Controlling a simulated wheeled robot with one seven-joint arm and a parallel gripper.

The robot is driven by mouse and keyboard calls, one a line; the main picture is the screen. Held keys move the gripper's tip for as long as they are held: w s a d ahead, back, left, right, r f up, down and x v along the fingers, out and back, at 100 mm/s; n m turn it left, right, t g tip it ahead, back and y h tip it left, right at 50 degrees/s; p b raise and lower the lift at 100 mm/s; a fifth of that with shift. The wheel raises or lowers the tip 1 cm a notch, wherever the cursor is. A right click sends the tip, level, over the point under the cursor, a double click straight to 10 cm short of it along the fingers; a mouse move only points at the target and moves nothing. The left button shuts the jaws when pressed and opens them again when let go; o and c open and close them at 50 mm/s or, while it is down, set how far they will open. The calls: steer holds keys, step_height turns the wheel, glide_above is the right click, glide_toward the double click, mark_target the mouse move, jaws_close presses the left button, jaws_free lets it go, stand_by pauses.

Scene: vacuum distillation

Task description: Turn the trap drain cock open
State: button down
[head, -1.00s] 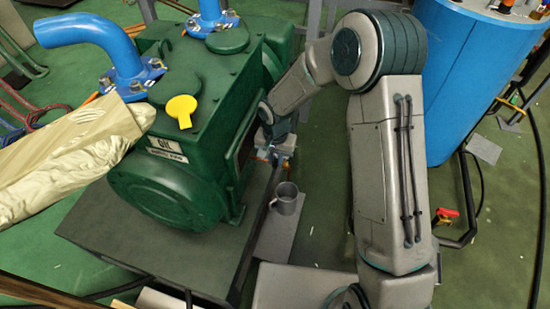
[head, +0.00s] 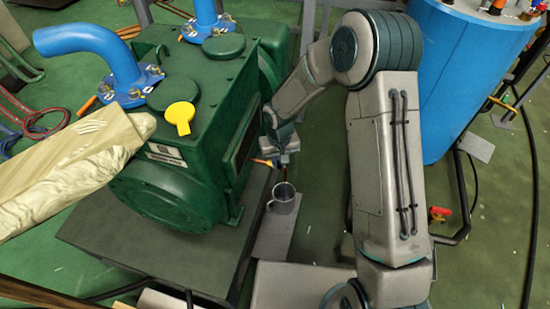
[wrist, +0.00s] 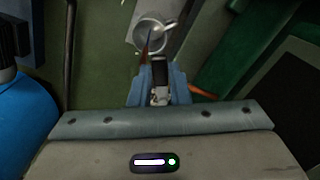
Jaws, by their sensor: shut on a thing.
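My gripper (head: 283,150) is beside the green pump (head: 190,190), above a grey mug (head: 283,199). In the wrist view its blue-grey fingers (wrist: 160,92) are shut on a small dark and pale part (wrist: 160,72). A thin reddish-brown streak (wrist: 146,44) runs from near the fingers toward the mug (wrist: 152,32); I cannot tell if it is liquid or solid. A small orange piece (head: 262,162) shows beside the gripper at the pump. Whether the held part is the trap drain cock is unclear. A red-handled valve (head: 440,213) sits apart on the right, near the blue tank.
The blue tank (head: 455,80) stands at the right. Black hoses (head: 460,195) run along the floor below it. A yellow cap (head: 180,116) is on the pump, and a cream wrapped bundle (head: 75,175) lies at left. The mug stands on a grey plate (head: 268,240).

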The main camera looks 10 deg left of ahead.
steer(key=shift+w+d+r+n+p, duration=0.1)
steer(key=shift+w+d+n+p, duration=0.55)
steer(key=shift+n, duration=1.25)
steer(key=shift+w+d+f+n+p, duration=0.15)
steer(key=shift+w+n+p, duration=0.25)
steer(key=shift+n+p, duration=1.05)
steer(key=shift+w+d+r+n+p, duration=0.15)
steer(key=shift+w+d+n+p, duration=0.3)
steer(key=shift+n, duration=1.9)
steer(key=shift+w, duration=0.1)
steer(key=c, duration=1.4)
jaws_free()
steer(key=shift+o, duration=0.2)
step_height(320, 180, up, 14)
steer(key=p, duration=0.3)
steer(key=shift+d, duration=0.1)
